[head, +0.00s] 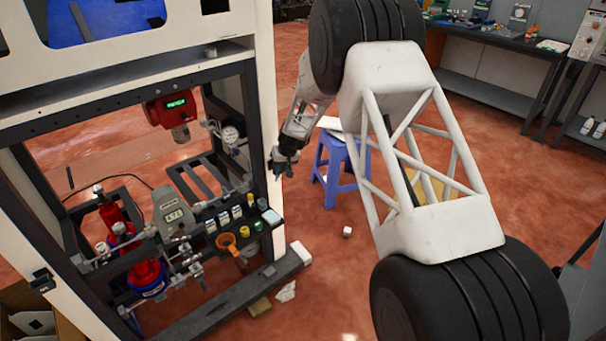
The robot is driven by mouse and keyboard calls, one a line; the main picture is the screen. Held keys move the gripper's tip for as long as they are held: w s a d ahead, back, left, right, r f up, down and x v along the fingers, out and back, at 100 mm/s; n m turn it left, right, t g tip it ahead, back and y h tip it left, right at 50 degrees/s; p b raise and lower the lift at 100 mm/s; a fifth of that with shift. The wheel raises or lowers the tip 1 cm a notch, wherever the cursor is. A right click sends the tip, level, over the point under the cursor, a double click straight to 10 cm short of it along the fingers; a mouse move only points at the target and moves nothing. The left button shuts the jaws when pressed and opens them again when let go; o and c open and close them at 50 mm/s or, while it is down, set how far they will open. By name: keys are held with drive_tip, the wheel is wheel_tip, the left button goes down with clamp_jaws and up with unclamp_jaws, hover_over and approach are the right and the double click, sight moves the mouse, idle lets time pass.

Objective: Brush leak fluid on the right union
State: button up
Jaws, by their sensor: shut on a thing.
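My gripper (283,170) is beside the frame's white right post, above the floor and left of the blue stool. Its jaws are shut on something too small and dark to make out. The metal pipework with fittings (187,252) runs low inside the dispenser frame, left of my gripper and apart from it. More fittings (228,190) are at the right near a round gauge (230,134). I cannot tell which fitting is the right union. Several small bottles (223,218) stand on a dark shelf, with a yellow pot (244,231) and a green pot (257,226). No brush can be made out.
The white post (263,100) and the dark lower beam (220,302) bound the dispenser frame. A grey meter (173,212), red display unit (171,108) and orange funnel-like cup (226,241) crowd its inside. A blue stool (340,172) stands right of my gripper. Red floor between is mostly clear.

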drive_tip(key=s+a+n, duration=0.2)
drive_tip(key=s+a, duration=0.2)
drive_tip(key=a, duration=1)
drive_tip(key=s+a+n, duration=0.2)
drive_tip(key=s+a, duration=0.3)
drive_tip(key=a, duration=0.9)
drive_tip(key=shift+a+y, duration=0.2)
drive_tip(key=shift+y, duration=0.1)
drive_tip(key=shift+s+f, duration=0.1)
drive_tip(key=shift+f, duration=0.2)
drive_tip(key=shift+f, duration=2.2)
drive_tip(key=shift+o, duration=1.3)
drive_tip(key=shift+c, duration=1.3)
